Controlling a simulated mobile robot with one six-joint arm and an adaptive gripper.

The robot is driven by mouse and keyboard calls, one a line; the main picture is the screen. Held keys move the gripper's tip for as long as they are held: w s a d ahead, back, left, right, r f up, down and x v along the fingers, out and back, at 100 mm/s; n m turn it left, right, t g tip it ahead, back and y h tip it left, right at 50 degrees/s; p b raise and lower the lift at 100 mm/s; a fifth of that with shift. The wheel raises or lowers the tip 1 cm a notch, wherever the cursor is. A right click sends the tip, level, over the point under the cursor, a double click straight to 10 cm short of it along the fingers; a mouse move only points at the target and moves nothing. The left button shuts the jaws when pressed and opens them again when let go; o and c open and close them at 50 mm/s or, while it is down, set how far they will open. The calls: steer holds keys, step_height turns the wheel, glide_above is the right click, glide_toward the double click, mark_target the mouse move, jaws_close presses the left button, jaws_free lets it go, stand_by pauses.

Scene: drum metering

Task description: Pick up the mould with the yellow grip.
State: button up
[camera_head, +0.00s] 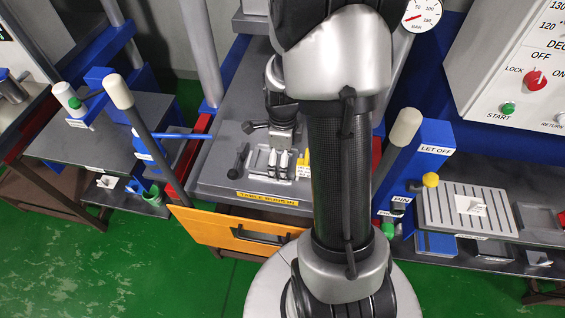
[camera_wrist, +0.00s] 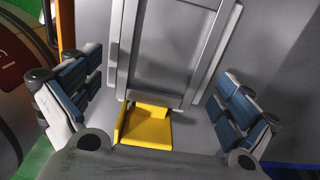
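The yellow grip (camera_wrist: 148,128) is in the lower middle of the wrist view, an open-sided yellow piece at the near end of a grey, raised-edged mould (camera_wrist: 172,52). My gripper (camera_wrist: 158,100) is open, with blue-and-grey padded fingers left and right of the grip. Both fingers look apart from it, and its near end is partly hidden by my gripper's body. In the head view, a sliver of yellow (camera_head: 302,163) shows beside my arm on the grey machine table; the rest there is hidden behind the arm.
A small block with pale upright parts (camera_head: 272,162) stands left of the yellow sliver. A black handle (camera_head: 239,158) is further left. An orange drawer front (camera_head: 235,232) lies below the table edge. A ribbed grey tray (camera_head: 465,208) stands at right.

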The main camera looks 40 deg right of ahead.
steer(key=c, duration=1.5)
